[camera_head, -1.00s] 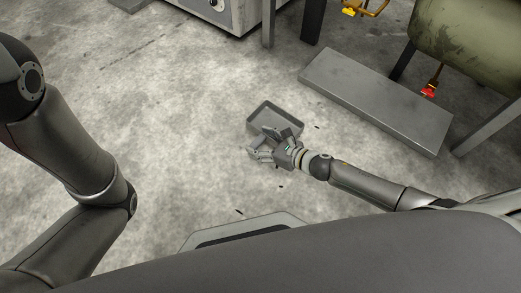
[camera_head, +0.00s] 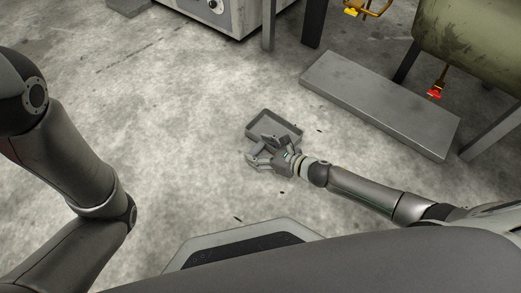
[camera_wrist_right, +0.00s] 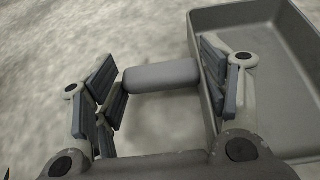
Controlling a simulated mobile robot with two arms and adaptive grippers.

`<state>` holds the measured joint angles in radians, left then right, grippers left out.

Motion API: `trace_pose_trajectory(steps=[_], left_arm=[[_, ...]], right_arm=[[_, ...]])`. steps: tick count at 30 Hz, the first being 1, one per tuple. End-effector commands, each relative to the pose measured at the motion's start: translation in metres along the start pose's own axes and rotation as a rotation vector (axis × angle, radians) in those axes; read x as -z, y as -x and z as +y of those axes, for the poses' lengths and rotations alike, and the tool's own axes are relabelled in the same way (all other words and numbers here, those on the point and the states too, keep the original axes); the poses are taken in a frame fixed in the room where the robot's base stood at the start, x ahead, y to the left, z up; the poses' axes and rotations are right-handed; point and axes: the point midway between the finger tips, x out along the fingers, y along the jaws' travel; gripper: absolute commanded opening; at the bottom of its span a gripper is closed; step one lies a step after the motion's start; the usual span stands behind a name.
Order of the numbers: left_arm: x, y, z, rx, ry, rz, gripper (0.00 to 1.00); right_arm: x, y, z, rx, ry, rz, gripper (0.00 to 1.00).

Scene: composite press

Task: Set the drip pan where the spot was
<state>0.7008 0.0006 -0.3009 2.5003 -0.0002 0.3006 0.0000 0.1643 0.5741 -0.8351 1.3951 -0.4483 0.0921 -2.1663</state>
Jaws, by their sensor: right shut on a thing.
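The drip pan (camera_head: 273,127) is a small grey rectangular tray in the middle of the head view. Its wall and inside also show at the right of the right wrist view (camera_wrist_right: 270,85). A short grey rounded bar (camera_wrist_right: 162,76) sticks out beside the pan wall, like its handle. I cannot tell whether the pan touches the floor. My left arm shows at the left, but its gripper is out of view.
A long flat grey slab (camera_head: 380,103) lies to the right of the pan. A green tank (camera_head: 470,45) on dark legs and a grey cabinet (camera_head: 225,15) stand at the back. The concrete floor left of the pan is clear, with a few small dark marks.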

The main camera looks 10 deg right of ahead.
Motion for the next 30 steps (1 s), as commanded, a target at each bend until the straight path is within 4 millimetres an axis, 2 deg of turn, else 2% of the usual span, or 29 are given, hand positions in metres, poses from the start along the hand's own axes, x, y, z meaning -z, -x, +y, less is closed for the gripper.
trace_pose_trajectory(steps=[1, 2, 6, 19, 23, 30], left_arm=[[0.001, 0.003, 0.001, 0.000, 0.000, 0.000, 0.44], [0.001, 0.002, 0.000, 0.000, 0.000, 0.000, 0.44], [0.000, 0.001, 0.000, 0.000, 0.000, 0.000, 0.44], [-0.001, -0.003, -0.001, 0.000, 0.000, -0.001, 0.44], [-0.004, -0.012, -0.003, 0.000, -0.001, -0.001, 0.44], [-0.012, -0.034, -0.007, 0.000, -0.001, -0.001, 0.44]], right_arm=[[0.003, -0.001, 0.000, 0.000, -0.001, -0.001, 0.40], [0.002, -0.001, 0.000, 0.000, -0.001, 0.000, 0.72], [0.002, -0.001, 0.000, 0.000, -0.001, 0.001, 0.89], [-0.003, 0.001, 0.000, 0.000, 0.000, 0.001, 0.89], [-0.003, 0.018, 0.001, 0.000, -0.003, 0.003, 0.89], [-0.004, 0.065, 0.001, 0.000, -0.003, 0.004, 0.89]])
